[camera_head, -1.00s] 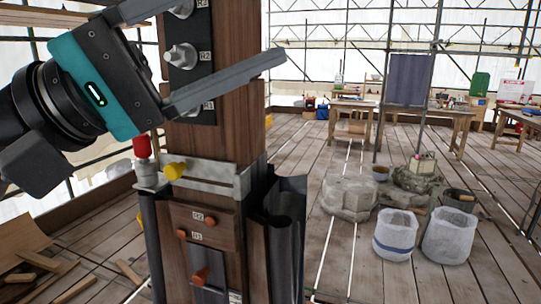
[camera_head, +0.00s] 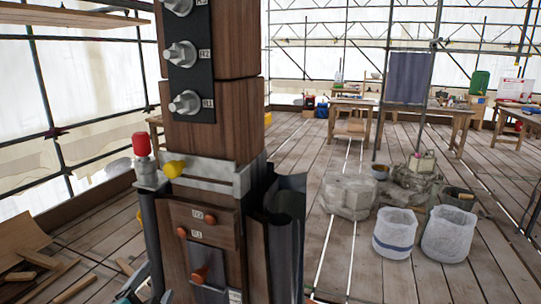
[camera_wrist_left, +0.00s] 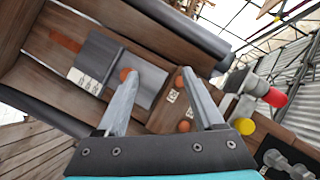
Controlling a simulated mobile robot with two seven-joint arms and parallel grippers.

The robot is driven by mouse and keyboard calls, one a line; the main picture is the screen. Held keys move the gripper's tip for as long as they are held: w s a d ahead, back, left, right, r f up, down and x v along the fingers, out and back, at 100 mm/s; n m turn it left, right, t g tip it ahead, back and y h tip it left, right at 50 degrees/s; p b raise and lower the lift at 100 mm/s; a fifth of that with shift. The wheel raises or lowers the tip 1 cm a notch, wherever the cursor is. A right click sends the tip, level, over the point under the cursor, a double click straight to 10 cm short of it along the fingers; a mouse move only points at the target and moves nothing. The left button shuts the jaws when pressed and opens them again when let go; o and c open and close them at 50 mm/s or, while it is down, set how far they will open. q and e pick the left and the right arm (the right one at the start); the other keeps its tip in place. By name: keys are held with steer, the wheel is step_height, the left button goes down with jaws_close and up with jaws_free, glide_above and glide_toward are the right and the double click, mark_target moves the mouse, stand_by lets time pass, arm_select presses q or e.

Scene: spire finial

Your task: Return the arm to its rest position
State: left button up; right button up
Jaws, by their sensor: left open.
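My left gripper (camera_wrist_left: 159,76) is open, with its two grey fingers spread and nothing between them in the left wrist view. In the head view only a small part of the left gripper (camera_head: 132,290) shows at the bottom edge, left of the wooden post's foot. The wooden post (camera_head: 236,115) stands upright, with a black plate (camera_head: 191,75) carrying several bolts. Below it are a red knob (camera_head: 141,144), a yellow knob (camera_head: 174,169) and orange knobs. My right gripper is not in view.
A dark rolled sheet (camera_head: 285,225) stands at the post's right side. Wood offcuts (camera_head: 75,288) lie on the floor at left. Stone blocks (camera_head: 349,196) and two white sacks (camera_head: 396,234) stand on the plank floor at right. Workbenches (camera_head: 350,104) are at the back.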

arm_select(q)
steer(key=s+d+f+n+g+h, duration=0.3)
steer(key=s+f+n+g, duration=0.7)
steer(key=s+f, duration=1.05)
step_height(320, 180, down, 25)
steer(key=s+m+g+b, duration=0.2)
steer(key=b, duration=0.3)
steer(key=s+a+f+b, duration=0.1)
steer(key=s+f+b, duration=0.2)
steer(key=s+f, duration=0.4)
steer(key=s+a+f+g+y+b, duration=0.1)
steer(key=s+f+b, duration=0.1)
steer(key=s+f, duration=0.6)
step_height(320, 180, down, 5)
steer(key=shift+s+f+b, duration=0.1)
steer(key=shift+s+b, duration=0.15)
steer(key=shift+b, duration=0.15)
